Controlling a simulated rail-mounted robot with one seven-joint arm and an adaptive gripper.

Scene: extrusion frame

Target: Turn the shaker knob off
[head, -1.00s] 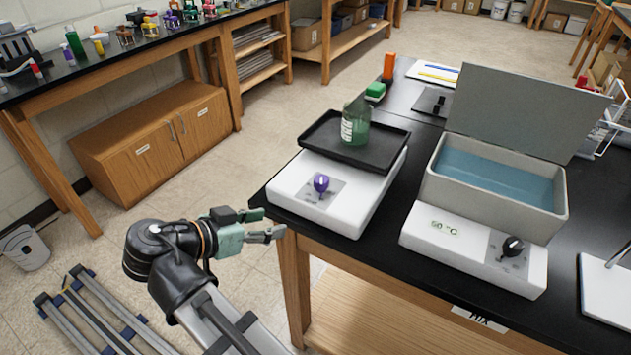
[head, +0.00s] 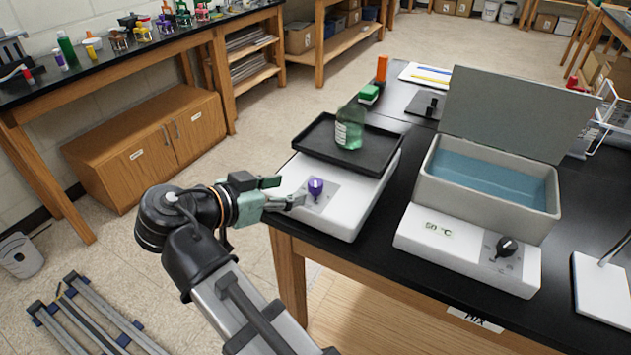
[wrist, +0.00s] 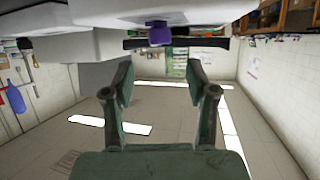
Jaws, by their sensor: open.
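The shaker (head: 345,212) is a white box with a black tray (head: 375,153) on top. Its purple knob (head: 316,187) sits on a grey panel on the front sloping face. It also shows in the wrist view (wrist: 159,35), at the top centre beyond my fingers. A green bottle (head: 349,128) with a white label stands on the tray. My gripper (head: 286,192) is at the shaker's left front corner, just left of the knob and apart from it. In the wrist view my two green fingers (wrist: 159,76) are spread with nothing between them.
A water bath (head: 485,205) with an open lid and a black knob (head: 507,246) stands right of the shaker. A white stand base (head: 602,290) is at the far right. The bench's front left edge lies under my gripper. Open floor is to the left.

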